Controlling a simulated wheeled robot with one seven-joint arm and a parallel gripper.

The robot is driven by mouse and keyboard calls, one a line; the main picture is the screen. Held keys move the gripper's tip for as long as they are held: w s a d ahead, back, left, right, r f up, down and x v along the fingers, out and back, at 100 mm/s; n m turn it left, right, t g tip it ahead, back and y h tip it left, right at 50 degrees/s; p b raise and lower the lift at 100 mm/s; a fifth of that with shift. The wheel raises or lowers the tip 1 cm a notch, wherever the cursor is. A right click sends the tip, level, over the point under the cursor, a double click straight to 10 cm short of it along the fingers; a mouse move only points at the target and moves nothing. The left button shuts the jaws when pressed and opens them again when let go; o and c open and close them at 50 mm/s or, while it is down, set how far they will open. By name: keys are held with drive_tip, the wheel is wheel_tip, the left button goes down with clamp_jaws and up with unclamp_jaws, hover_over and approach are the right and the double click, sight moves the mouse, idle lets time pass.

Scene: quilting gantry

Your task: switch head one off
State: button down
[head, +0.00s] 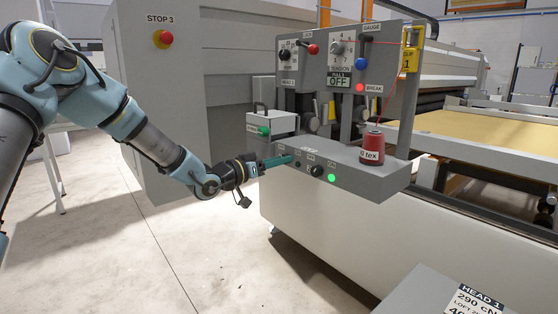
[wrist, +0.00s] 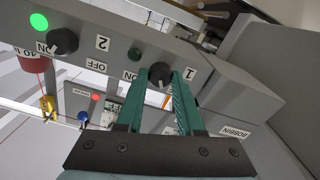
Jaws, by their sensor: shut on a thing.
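The grey switch box (head: 375,185) carries two black knobs. The head one knob (wrist: 160,74), beside the label "1", sits between my gripper's teal fingertips (wrist: 160,78); my gripper (head: 290,160) is shut on it. A pale mark shows on the knob, but which label it points at is unclear. One finger covers part of the panel beside it. The small lamp (wrist: 135,53) by this knob is dark. The second knob (wrist: 62,41), marked "2", is free, and its lamp (wrist: 39,20) glows green, also in the head view (head: 331,177).
A red thread cone (head: 372,148) stands on the box. Behind it are panels with an "OFF" display (head: 339,82) and a lit red lamp (head: 360,88). A red stop button (head: 163,39) is on the cabinet at left. The floor (head: 170,240) in front is clear.

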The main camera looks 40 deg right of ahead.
drive_tip(key=shift+f, duration=0.1)
drive_tip(key=c, duration=0.5)
unclamp_jaws()
drive_tip(key=shift+c, duration=0.2)
drive_tip(key=shift+a, duration=0.1)
drive_tip(key=a+b, duration=0.2)
drive_tip(key=a, duration=0.8)
drive_tip(key=shift+w+a+b, duration=0.3)
drive_tip(key=shift+b, duration=0.05)
